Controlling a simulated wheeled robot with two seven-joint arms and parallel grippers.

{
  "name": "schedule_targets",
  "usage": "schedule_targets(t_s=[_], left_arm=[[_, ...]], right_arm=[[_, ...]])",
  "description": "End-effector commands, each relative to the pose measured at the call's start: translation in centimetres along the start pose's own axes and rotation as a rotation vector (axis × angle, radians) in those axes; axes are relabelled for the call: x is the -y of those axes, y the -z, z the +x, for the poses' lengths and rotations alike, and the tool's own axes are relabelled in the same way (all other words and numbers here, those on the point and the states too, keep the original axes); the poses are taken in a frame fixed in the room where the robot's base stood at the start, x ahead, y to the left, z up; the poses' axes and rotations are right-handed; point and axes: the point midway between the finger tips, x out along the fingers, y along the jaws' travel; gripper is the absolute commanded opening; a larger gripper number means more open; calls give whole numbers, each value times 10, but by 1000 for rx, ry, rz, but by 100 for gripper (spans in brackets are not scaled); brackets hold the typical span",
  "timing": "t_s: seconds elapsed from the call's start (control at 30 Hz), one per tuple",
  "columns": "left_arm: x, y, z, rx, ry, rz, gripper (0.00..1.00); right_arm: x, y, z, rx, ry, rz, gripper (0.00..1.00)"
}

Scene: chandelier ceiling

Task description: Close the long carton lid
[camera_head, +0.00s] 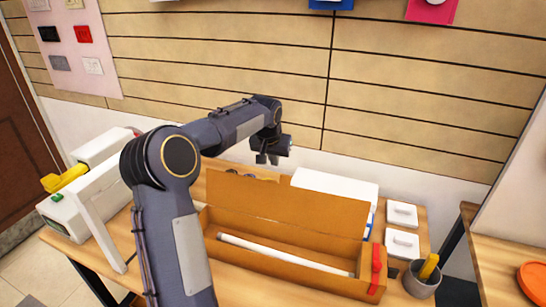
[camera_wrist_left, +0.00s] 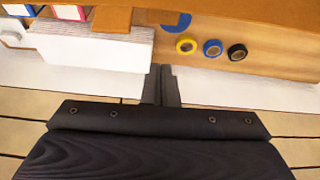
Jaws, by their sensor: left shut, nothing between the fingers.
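The long orange-brown carton (camera_head: 300,277) lies open on the wooden table. Its lid (camera_head: 285,212) stands raised along the far side. A long white rod (camera_head: 285,254) lies inside. My left gripper (camera_head: 268,158) is shut and empty, above and behind the raised lid, apart from it in the head view. In the left wrist view the shut fingers (camera_wrist_left: 161,85) show in the middle, with an orange-brown edge (camera_wrist_left: 240,10) along the top that looks like the lid. My right gripper is not in view.
A white box (camera_head: 335,187) stands behind the carton, with tape rolls (camera_wrist_left: 211,48) nearby. White square pieces (camera_head: 402,243) and a grey cup (camera_head: 421,280) are to the right. A white machine (camera_head: 92,200) is on the left. The slatted wall rises behind.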

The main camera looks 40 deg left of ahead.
Motion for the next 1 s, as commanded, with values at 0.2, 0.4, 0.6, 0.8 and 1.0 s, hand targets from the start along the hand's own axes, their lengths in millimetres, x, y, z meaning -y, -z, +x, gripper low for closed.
schedule_targets(t_s=[0.2,0.4,0.6,0.8,1.0], left_arm=[[-1,-1,49,5,-3,-1,0],[0,-16,45,-1,0,0,0],[0,-29,36,-1,-2,0,0],[-1,-32,35,0,-2,0,0],[-1,-32,35,-1,-2,0,0]], right_arm=[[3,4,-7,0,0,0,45],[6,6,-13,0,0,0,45],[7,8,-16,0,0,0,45],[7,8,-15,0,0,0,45],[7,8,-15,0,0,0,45]])
